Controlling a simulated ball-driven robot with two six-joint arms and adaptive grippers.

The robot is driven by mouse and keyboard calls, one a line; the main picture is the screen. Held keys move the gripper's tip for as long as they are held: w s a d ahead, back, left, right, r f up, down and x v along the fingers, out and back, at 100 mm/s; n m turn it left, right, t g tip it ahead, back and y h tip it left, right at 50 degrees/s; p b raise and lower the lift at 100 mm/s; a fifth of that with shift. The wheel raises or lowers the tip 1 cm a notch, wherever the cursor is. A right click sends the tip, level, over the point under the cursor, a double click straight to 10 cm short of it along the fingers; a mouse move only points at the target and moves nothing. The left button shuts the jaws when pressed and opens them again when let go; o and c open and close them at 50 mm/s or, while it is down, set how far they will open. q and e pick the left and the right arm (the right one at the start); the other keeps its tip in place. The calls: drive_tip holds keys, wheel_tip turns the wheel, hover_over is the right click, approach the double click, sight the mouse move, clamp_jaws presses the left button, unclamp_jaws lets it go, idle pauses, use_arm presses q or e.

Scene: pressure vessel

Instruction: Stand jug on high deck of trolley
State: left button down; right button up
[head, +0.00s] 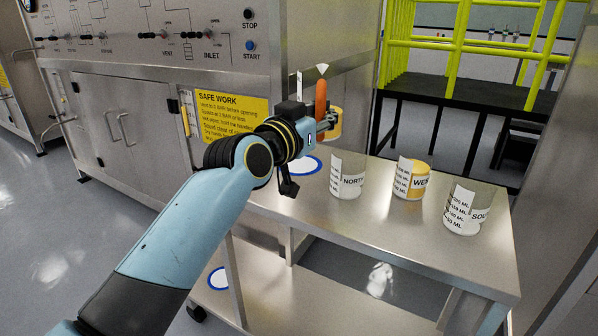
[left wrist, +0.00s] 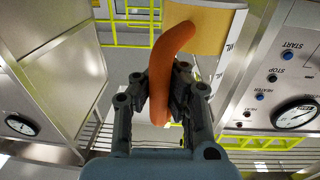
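The jug (head: 336,124) is clear with amber liquid and an orange handle (head: 321,98). It is partly hidden behind my left gripper (head: 325,122) in the head view. In the left wrist view the orange handle (left wrist: 172,70) lies between the fingers of my left gripper (left wrist: 172,88), which look closed on it; the amber jug body (left wrist: 205,28) shows beyond. The jug appears upright and raised above the trolley's high deck (head: 375,215), near its far left part. A white disc with a blue rim (head: 305,165) lies on that deck below the gripper. My right gripper is not in view.
Beakers marked NORTH (head: 347,180), WEST (head: 411,182) and SOUTH (head: 465,212) stand along the high deck. A lower deck (head: 330,290) carries another blue-rimmed disc (head: 218,279). A steel cabinet (head: 150,110) stands behind at left. Yellow railings (head: 460,45) are at the back right.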

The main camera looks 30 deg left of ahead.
use_arm(q)
drive_tip(key=shift+s+a+f+b, duration=0.85)
drive_tip(key=shift+a+f, duration=0.75)
drive_tip(key=shift+f, duration=0.2)
drive_tip(key=shift+s+a+f+b, duration=0.85)
drive_tip(key=shift+a+f, duration=0.8)
drive_tip(key=shift+f, duration=0.15)
drive_tip(key=shift+s+a+f+b, duration=0.85)
drive_tip(key=shift+a+f, duration=0.75)
drive_tip(key=shift+f, duration=0.2)
drive_tip(key=c, duration=1.5)
unclamp_jaws()
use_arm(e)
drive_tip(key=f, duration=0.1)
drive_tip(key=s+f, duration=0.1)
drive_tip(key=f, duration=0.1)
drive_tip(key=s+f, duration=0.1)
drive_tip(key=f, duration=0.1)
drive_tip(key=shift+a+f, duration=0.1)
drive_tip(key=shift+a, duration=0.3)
use_arm(q)
drive_tip(key=shift+r, duration=0.1)
